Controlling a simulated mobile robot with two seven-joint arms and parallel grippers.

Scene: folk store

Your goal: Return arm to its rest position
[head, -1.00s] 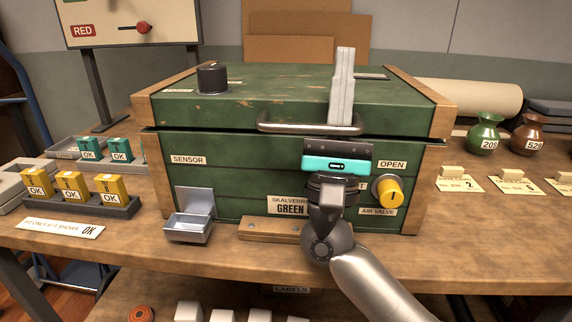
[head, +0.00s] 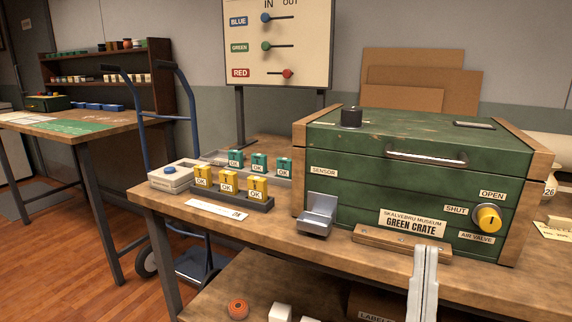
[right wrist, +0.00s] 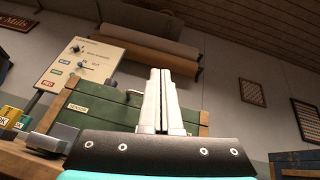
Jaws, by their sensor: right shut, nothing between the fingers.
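My right gripper (head: 426,250) is at the bottom of the head view, in front of the green crate and over the bench's front edge. Its pale fingers point up, closed together and empty. The fingers also show in the right wrist view (right wrist: 160,75), with the crate behind them. The green crate (head: 350,180) stands on the bench with its front handle (head: 427,158), black top knob (head: 351,117) and yellow air valve knob (head: 488,218). My fingers appear apart from the crate. My left gripper is not in view.
The wooden bench (head: 285,240) has a lower shelf with small items. Yellow OK blocks (head: 228,184) and teal ones (head: 259,162) sit in trays left of the crate. A lever board (head: 280,45) stands behind. A blue hand truck (head: 178,130) and another table (head: 75,122) are left.

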